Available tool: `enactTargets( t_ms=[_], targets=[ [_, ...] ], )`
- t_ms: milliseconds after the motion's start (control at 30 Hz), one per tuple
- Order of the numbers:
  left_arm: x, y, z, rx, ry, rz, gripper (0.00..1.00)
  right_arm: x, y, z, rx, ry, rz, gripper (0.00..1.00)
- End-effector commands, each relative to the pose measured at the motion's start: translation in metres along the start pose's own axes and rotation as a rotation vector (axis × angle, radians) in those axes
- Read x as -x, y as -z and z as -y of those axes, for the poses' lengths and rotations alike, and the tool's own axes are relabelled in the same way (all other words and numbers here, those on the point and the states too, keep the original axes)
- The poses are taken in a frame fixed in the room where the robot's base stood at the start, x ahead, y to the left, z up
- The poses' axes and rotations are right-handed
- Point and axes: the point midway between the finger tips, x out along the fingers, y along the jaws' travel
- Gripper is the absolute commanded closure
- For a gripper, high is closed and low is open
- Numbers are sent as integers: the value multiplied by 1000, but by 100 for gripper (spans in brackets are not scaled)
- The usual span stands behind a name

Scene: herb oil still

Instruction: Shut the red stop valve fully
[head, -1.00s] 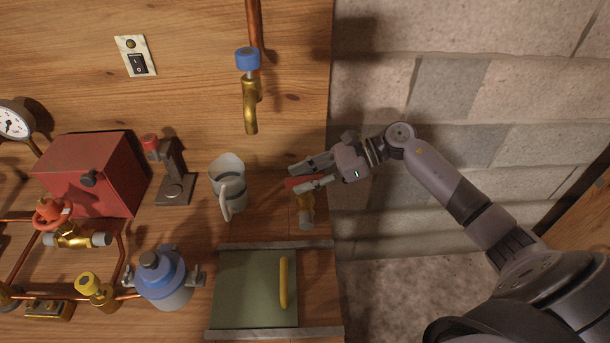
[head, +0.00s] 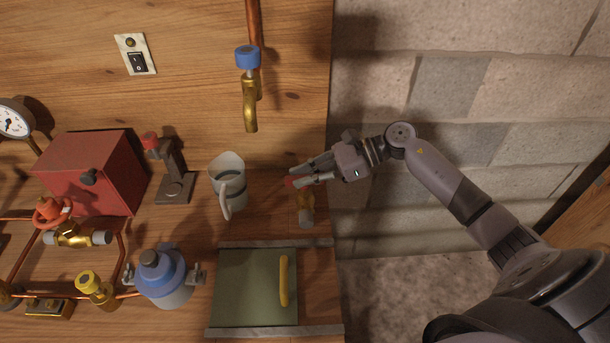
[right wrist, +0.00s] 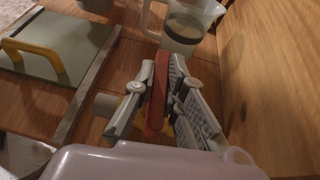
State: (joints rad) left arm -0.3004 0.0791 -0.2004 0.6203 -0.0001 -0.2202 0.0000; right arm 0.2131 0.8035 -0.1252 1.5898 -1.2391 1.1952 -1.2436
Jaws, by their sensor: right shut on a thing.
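The red stop valve is a brass valve body (head: 306,208) with a red lever (head: 290,182), at the right edge of the wooden bench. My right gripper (head: 312,177) is shut on the red lever. In the right wrist view, the lever (right wrist: 157,92) stands as a flat red bar between the fingers of my right gripper (right wrist: 160,90). The fingers and my wrist hide part of the lever and most of the valve body there. My left gripper is not in view.
A clear jug (head: 228,187) stands close left of the valve. A green hatch with a yellow handle (head: 284,281) lies below it. A blue-handled tap (head: 248,58) hangs above. A red handwheel valve (head: 52,212) and a yellow-knobbed valve (head: 88,283) sit far left.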

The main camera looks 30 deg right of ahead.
Motion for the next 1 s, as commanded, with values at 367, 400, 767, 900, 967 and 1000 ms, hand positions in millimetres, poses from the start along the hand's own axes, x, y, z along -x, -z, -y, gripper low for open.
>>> enactTargets(
  t_ms=[367, 400, 767, 900, 967, 1000],
  targets=[
    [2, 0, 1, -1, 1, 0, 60, 0, 0, 0, -48, 113, 0, 100],
    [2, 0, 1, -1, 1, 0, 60, 0, 0, 0, -48, 113, 0, 100],
    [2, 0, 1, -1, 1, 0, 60, 0, 0, 0, -47, 112, 1, 73],
    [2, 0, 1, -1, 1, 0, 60, 0, 0, 0, -46, 112, 1, 69],
    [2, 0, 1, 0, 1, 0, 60, 0, 0, 0, -46, 112, 1, 69],
    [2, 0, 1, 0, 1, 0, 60, 0, 0, 0, -46, 111, 1, 69]
  ],
)
